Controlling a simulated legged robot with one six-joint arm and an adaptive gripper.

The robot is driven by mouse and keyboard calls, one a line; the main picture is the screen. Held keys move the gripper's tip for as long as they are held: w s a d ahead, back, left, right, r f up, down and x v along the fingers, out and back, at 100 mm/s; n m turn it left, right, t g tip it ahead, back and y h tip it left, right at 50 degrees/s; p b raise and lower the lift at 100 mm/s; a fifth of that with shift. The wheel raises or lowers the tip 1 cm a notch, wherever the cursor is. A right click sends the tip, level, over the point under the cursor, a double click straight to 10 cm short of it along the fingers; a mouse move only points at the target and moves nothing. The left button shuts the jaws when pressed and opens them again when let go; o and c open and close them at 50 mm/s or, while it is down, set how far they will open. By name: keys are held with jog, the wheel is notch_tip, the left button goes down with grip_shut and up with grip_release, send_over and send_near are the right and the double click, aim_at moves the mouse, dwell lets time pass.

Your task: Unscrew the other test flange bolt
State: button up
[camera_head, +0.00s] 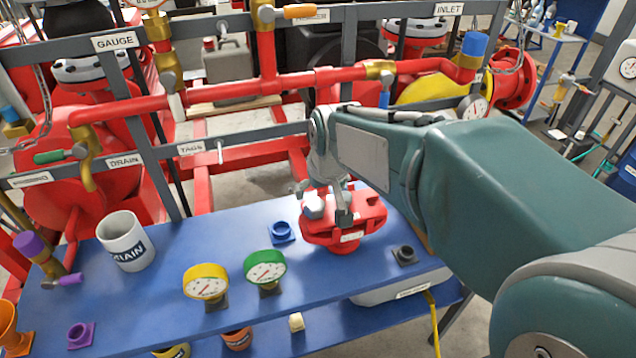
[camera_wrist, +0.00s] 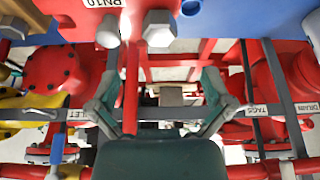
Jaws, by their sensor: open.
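The red test flange (camera_head: 362,222) stands on the blue bench top. It fills the upper part of the wrist view (camera_wrist: 215,18), with a PN10 label. Two grey hex bolt heads show there side by side: one at the left (camera_wrist: 108,32) and a larger-looking one at the right (camera_wrist: 158,28). In the head view one pale bolt head (camera_head: 313,207) shows on the flange's left side. My gripper (camera_wrist: 160,85) is open, its two fingers spread wide with nothing between them. In the head view my gripper (camera_head: 328,200) is at the flange, partly hiding it; contact is unclear.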

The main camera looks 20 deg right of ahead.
aim_at(315, 206)
jog(key=x, duration=1)
jog(key=c, duration=1.2)
jog(key=o, duration=0.4)
jog(key=c, duration=0.4)
